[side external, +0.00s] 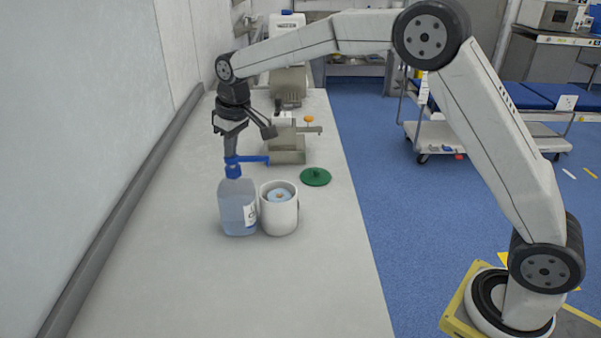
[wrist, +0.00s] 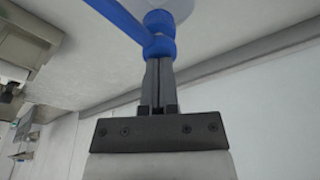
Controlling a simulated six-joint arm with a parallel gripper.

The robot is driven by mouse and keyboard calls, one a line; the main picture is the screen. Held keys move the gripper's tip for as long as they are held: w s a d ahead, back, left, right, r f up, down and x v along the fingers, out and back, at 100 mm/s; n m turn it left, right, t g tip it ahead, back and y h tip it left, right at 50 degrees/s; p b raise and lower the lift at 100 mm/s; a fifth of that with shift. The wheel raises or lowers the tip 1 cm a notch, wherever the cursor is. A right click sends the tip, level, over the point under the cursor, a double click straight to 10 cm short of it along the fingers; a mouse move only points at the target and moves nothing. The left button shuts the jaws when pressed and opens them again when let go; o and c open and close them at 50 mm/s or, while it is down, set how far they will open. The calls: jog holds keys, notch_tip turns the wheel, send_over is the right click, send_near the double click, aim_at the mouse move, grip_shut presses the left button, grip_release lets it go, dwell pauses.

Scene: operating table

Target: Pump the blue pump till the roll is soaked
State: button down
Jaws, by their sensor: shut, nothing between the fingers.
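A clear bottle (side external: 238,208) of pale blue liquid stands upright on the table, with a blue pump (side external: 234,169) on top. The pump's spout points right, over the edge of a white cup (side external: 279,222) beside the bottle. A pale blue roll (side external: 279,194) sits inside the open cup; I cannot tell how wet it is. My gripper (side external: 231,153) points down, shut and empty, with its tips at the top of the pump head. In the wrist view the closed fingertips (wrist: 157,64) meet the blue pump head (wrist: 160,46); I cannot tell whether they press on it.
A green lid (side external: 315,177) lies on the table behind and right of the cup. A beige device (side external: 287,148) stands farther back. The wall borders the left side. The table's front (side external: 230,295) is clear.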

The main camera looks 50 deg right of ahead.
jog(key=shift+w+v, duration=0.2)
jog(key=shift+v, duration=0.7)
jog(key=shift+w+v, duration=0.15)
jog(key=shift+v, duration=0.7)
jog(key=shift+w+v, duration=0.2)
jog(key=shift+v, duration=0.7)
jog(key=shift+a+r, duration=0.1)
jog(key=shift+a, duration=0.05)
jog(key=v, duration=0.2)
jog(key=w+v, duration=0.1)
jog(key=v, duration=0.1)
jog(key=shift+s+a+r, duration=0.1)
jog(key=shift+r, duration=0.25)
jog(key=shift+f, duration=0.1)
jog(key=shift+s+x, duration=0.2)
jog(key=shift+x, duration=0.85)
jog(key=shift+s+x, duration=0.25)
jog(key=shift+x, duration=0.8)
jog(key=shift+s+x, duration=0.2)
jog(key=shift+x, duration=0.8)
jog(key=shift+f, duration=0.7)
jog(key=shift+f, duration=0.35)
